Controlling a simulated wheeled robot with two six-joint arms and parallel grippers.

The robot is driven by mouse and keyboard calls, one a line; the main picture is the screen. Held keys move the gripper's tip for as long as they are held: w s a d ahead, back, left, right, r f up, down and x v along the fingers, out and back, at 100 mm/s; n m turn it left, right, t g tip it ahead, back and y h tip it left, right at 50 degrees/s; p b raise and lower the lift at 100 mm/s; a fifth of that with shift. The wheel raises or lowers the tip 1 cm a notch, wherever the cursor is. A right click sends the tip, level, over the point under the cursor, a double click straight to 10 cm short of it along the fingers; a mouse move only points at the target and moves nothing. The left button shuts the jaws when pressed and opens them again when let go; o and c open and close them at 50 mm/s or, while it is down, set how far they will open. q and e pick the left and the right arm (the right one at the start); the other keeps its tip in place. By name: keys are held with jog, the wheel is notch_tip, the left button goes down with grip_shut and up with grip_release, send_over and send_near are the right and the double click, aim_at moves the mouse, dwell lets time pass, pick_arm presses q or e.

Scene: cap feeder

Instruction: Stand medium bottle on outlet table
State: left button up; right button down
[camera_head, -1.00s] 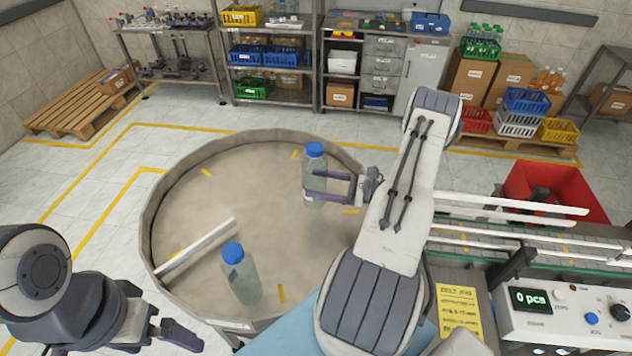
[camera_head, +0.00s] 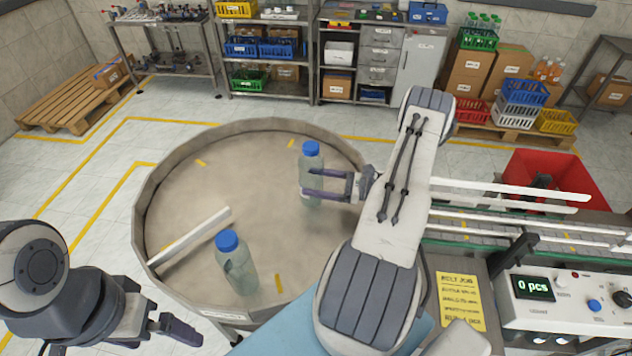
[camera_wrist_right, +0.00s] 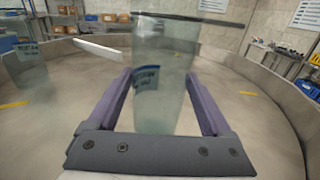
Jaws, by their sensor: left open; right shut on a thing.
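A clear bottle with a blue cap (camera_head: 311,172) stands upright between the fingers of my right gripper (camera_head: 325,185), over the round table. The gripper is shut on it. I cannot tell from size which is the medium one. My left gripper (camera_head: 172,328) is open and empty, outside the table's front left rim.
The round table (camera_head: 160,195) has a raised rim and a pale bar (camera_head: 190,237) across its left part. A conveyor with white guide rails (camera_head: 520,195) runs at the right, with a red bin (camera_head: 555,170) behind and a control box (camera_head: 560,310) in front.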

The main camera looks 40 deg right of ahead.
jog(key=shift+f, duration=0.3)
grip_release()
jog(key=shift+b, duration=0.3)
jog(key=shift+s+d+f, duration=0.1)
jog(key=shift+s+d, duration=0.15)
jog(key=shift+s, duration=0.05)
jog(key=b+v, duration=0.4)
jog(key=v, duration=0.4)
jog(key=shift+s+d+b, duration=0.2)
jog(key=shift+s+b, duration=0.1)
jog(key=shift+b, duration=0.1)
jog(key=shift+s+d, duration=0.3)
jog(key=shift+s, duration=0.15)
